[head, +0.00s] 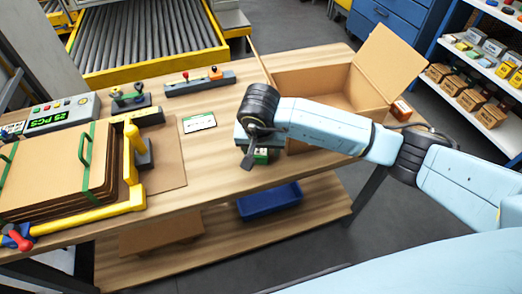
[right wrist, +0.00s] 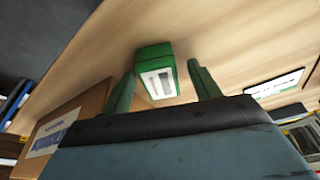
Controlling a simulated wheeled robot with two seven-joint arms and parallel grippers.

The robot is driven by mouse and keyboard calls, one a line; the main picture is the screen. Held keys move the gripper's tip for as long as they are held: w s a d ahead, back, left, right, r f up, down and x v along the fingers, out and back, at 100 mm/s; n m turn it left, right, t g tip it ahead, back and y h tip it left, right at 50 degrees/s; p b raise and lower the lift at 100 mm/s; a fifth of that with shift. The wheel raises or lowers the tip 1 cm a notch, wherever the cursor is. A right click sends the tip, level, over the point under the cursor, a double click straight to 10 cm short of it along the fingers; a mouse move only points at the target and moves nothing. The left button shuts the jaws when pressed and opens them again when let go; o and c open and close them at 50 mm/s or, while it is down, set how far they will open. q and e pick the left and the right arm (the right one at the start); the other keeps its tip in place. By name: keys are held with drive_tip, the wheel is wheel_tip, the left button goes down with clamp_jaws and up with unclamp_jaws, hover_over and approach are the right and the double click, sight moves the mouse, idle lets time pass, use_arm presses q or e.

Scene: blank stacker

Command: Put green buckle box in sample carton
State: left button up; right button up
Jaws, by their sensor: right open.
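The green buckle box (right wrist: 157,72), with a white label on one face, stands on the wooden table. In the right wrist view it lies beyond and between the two green fingers of my right gripper (right wrist: 160,90), which are open and apart from it. In the head view the green box (head: 262,155) shows only partly, hidden behind my right gripper (head: 257,158). The open sample carton (head: 315,84) stands at the back right of the table, a flap raised; my right forearm covers its front. The carton's side (right wrist: 62,132) seems to show in the wrist view. My left gripper is out of view.
A stack of cardboard blanks (head: 50,170) in a yellow frame fills the table's left. A white card (head: 199,122), a counter device (head: 50,116) and a tool bar (head: 200,82) lie around. A blue bin (head: 269,200) sits on the lower shelf. A roller conveyor (head: 140,38) stands behind.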

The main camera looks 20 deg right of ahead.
drive_tip(key=c, duration=1.2)
